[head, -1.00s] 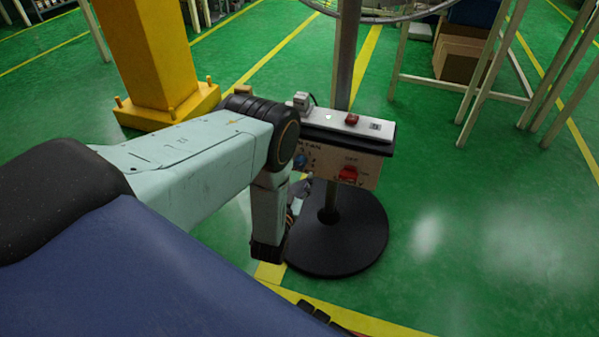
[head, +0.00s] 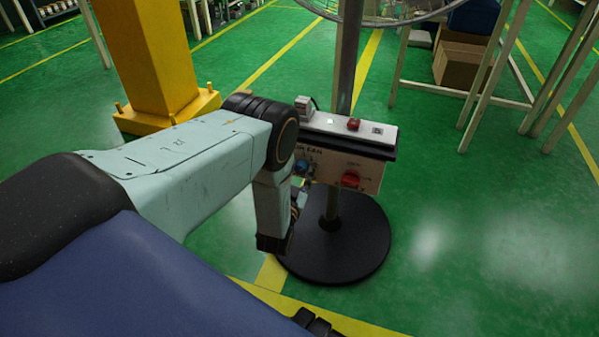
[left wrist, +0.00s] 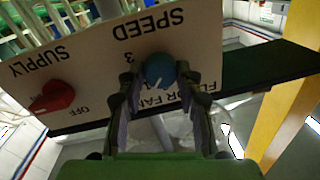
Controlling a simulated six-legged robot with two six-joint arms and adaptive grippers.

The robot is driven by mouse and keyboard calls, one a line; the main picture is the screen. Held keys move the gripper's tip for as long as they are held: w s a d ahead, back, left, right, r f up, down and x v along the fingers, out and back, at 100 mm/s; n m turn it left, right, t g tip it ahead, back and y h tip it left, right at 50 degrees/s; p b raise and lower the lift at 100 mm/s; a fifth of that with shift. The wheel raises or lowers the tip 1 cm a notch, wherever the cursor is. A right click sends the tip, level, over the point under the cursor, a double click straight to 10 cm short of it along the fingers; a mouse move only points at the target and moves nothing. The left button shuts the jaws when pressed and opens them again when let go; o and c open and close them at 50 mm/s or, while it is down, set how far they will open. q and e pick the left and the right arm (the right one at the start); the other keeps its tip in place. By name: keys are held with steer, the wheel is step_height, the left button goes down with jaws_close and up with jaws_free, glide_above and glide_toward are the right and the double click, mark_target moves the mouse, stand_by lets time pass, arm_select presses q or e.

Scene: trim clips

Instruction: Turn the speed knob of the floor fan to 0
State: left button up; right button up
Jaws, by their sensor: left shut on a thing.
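The floor fan's control panel (left wrist: 95,75) appears upside down in the left wrist view, with the words SPEED, SUPPLY and OFF. The blue speed knob (left wrist: 160,70) has a white pointer slanting to the lower left of that picture; a 3 is printed beside it. My left gripper (left wrist: 159,92) is shut on this knob, one finger on each side. The head view shows the blue knob (head: 302,167) on the panel's left side, with my left gripper (head: 299,196) partly hidden by its wrist. Other speed marks are hidden or unreadable.
A red supply knob (head: 350,179) sits right of the blue one. The control box (head: 348,132) carries a red button on top. The fan's pole (head: 345,65) rises from a round black base (head: 333,250).

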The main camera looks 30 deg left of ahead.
arm_select(q)
steer(key=c, duration=0.4)
steer(key=shift+c, duration=0.2)
steer(key=shift+n, duration=0.3)
steer(key=n+p, duration=0.1)
steer(key=n, duration=0.2)
steer(key=shift+s, duration=0.1)
steer(key=shift+a+n+g+h+p, duration=0.1)
steer(key=shift+n+g+h+p, duration=0.25)
steer(key=shift+n, duration=1.65)
steer(key=o, duration=1.1)
steer(key=shift+o, duration=0.2)
steer(key=v, duration=1.2)
